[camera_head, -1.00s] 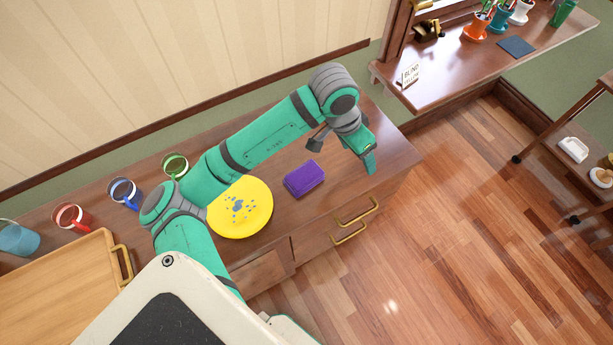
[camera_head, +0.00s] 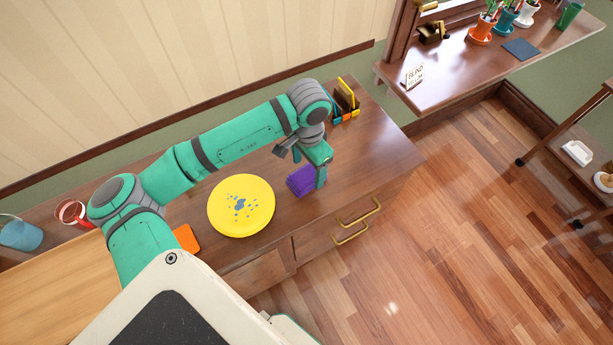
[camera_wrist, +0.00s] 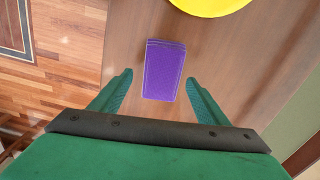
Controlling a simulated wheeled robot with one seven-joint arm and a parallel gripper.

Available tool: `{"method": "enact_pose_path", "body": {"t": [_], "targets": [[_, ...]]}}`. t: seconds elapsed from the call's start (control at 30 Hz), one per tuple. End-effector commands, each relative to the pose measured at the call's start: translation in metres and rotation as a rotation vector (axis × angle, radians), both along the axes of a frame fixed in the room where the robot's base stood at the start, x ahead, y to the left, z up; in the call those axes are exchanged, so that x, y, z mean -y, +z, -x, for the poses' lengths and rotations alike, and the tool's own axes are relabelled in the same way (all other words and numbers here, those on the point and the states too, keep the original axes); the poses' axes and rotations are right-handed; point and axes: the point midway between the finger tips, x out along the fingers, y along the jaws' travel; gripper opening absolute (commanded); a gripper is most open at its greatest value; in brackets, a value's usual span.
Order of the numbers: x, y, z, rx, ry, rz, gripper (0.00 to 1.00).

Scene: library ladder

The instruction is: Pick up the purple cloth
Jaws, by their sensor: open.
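The purple cloth (camera_head: 300,180) is a folded rectangular block lying on the wooden desk, just right of the yellow plate (camera_head: 241,206). My gripper (camera_head: 307,167) is above the desk at the cloth, and one finger hides part of it in the head view. In the wrist view the cloth (camera_wrist: 164,71) lies ahead of and between the two open green fingers (camera_wrist: 157,95), with its near end about level with the fingertips. The fingers are apart from it on both sides. The gripper is empty.
The yellow plate has blue spots and also shows at the top of the wrist view (camera_wrist: 208,5). An organizer (camera_head: 345,102) stands at the desk's back right. A red mug (camera_head: 73,213), a blue cup (camera_head: 20,234) and an orange item (camera_head: 186,238) are at left. Right of the cloth the desk is clear.

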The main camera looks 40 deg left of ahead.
Motion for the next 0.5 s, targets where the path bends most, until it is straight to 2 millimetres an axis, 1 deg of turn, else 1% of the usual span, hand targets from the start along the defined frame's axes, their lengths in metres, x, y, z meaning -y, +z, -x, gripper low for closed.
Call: {"method": "enact_pose_path", "body": {"t": [0.1, 0.23, 0.33, 0.5], "targets": [[-0.004, -0.017, 0.001, -0.003, 0.001, 0.000, 0.69], [-0.005, -0.034, 0.001, -0.002, 0.001, 0.000, 0.69], [-0.005, -0.041, 0.001, -0.001, 0.001, 0.001, 0.69], [-0.005, -0.044, 0.001, 0.000, 0.000, 0.000, 0.69]]}}
